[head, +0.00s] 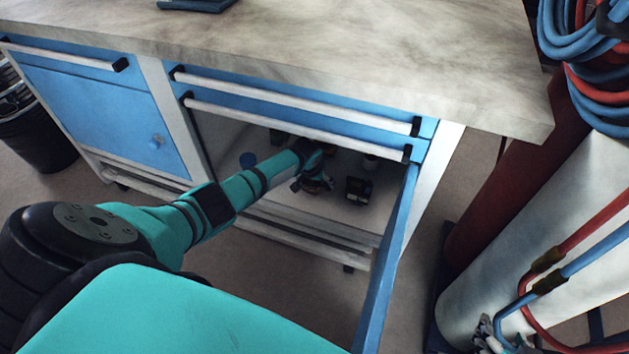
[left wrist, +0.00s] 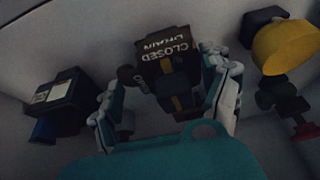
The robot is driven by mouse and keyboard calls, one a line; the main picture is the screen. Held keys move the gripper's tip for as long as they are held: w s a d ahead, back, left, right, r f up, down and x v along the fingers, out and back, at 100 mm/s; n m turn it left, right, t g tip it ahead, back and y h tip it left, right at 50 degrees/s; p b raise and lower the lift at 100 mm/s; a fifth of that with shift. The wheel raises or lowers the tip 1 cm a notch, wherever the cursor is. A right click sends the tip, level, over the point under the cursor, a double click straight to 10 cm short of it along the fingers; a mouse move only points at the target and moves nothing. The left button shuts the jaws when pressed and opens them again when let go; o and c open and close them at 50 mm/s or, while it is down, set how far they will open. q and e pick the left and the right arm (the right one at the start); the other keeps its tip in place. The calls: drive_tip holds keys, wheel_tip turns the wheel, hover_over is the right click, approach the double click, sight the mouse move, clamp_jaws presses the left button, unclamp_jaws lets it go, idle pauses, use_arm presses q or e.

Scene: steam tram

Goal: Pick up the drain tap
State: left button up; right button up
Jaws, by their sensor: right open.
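The drain tap (left wrist: 168,62) is a dark block with the words "CLOSED" and "DRAIN" upside down on it. It is in the middle of the left wrist view. My left gripper (left wrist: 172,92) has one finger on each side of it. I cannot tell whether the fingers press on it. In the head view my left arm reaches into the open blue cabinet, and the left gripper (head: 315,181) is at the cabinet floor, largely covering the tap. My right gripper (head: 490,334) shows only partly at the bottom right, in front of the white cylinder, and is open.
A black box (head: 358,189) stands just right of my left gripper; it also shows in the left wrist view (left wrist: 62,98). A yellow-topped item (left wrist: 286,46) stands on the other side. The worktop (head: 300,55) overhangs the cabinet, and its open door (head: 388,265) stands at the right.

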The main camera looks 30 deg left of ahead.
use_arm(q)
drive_tip(key=shift+s, duration=0.1)
drive_tip(key=c, duration=1.4)
